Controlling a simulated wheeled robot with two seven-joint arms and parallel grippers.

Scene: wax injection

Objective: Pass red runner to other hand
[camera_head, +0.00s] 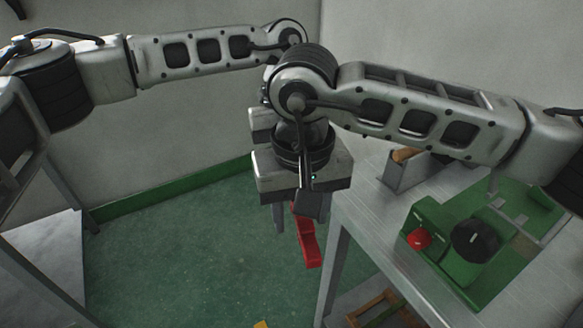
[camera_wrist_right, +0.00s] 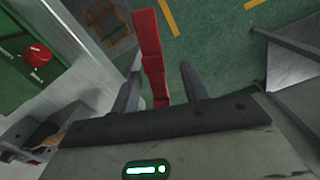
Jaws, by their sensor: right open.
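The red runner (camera_head: 307,244) hangs below my two grippers in the head view, over the floor between the tables. My right gripper (camera_head: 303,207) is open in front. In the right wrist view the red runner (camera_wrist_right: 151,50) passes between the spread fingers of my right gripper (camera_wrist_right: 162,88), with a clear gap to the right finger and a narrow one to the left finger. My left gripper (camera_head: 262,120) is just behind the right one and mostly hidden. Its fingers, and whether they hold the runner, cannot be made out.
A metal table (camera_head: 355,215) stands at the right, close to the grippers. Another table (camera_head: 45,250) stands left. Green floor (camera_head: 190,260) lies open between.

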